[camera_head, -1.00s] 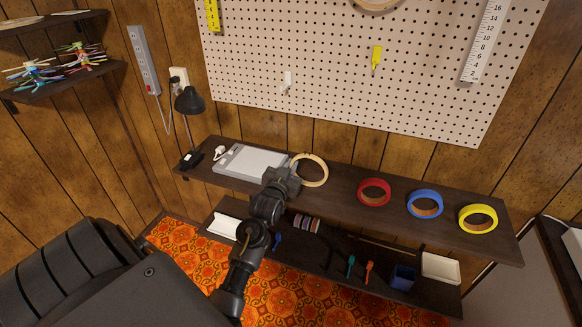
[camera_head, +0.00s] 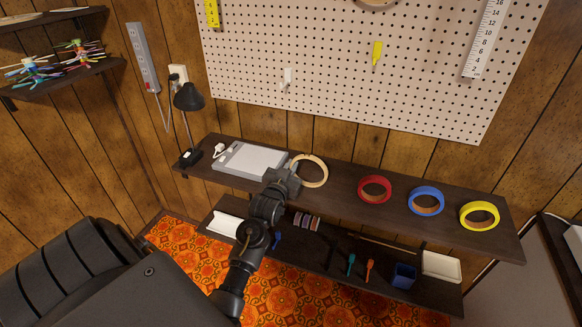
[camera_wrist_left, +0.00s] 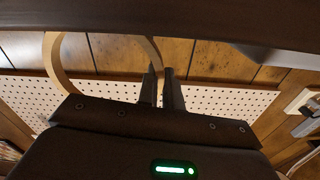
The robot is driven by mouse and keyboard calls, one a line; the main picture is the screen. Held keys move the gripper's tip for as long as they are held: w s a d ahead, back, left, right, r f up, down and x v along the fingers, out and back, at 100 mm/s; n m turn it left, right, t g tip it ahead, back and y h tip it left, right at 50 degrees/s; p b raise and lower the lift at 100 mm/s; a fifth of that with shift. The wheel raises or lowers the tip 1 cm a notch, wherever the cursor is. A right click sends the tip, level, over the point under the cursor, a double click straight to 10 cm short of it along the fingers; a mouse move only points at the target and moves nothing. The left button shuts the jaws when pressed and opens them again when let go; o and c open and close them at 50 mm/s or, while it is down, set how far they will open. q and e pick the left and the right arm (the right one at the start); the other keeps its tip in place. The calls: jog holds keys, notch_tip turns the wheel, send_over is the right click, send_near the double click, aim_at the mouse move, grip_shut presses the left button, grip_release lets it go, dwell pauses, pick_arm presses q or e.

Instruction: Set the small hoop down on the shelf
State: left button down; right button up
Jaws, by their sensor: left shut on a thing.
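The small hoop (camera_head: 311,186) is a pale wooden ring. It stands out from the tip of my left gripper (camera_head: 295,178), at the middle of the dark wooden shelf (camera_head: 342,196). My left gripper is shut on the hoop's rim. In the left wrist view the hoop (camera_wrist_left: 54,62) curves away to the left from the two dark fingers (camera_wrist_left: 162,86). The head view does not clearly show whether the hoop touches the shelf or is just above it. My right gripper is not in view.
A grey-white flat device (camera_head: 250,160) and a black lamp (camera_head: 189,97) are on the shelf's left. Red (camera_head: 361,190), blue (camera_head: 411,202) and yellow (camera_head: 464,216) rings lie to the right. A pegboard (camera_head: 330,80) hangs behind. A lower shelf holds small items.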

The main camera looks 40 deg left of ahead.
pick_arm(q)
jog(key=shift+f, duration=0.1)
jog(key=c, duration=1.5)
grip_release()
jog(key=shift+s, duration=0.1)
jog(key=b+v, duration=0.1)
jog(key=v, duration=0.9)
jog(key=shift+s+d, duration=0.2)
jog(key=shift+s, duration=0.05)
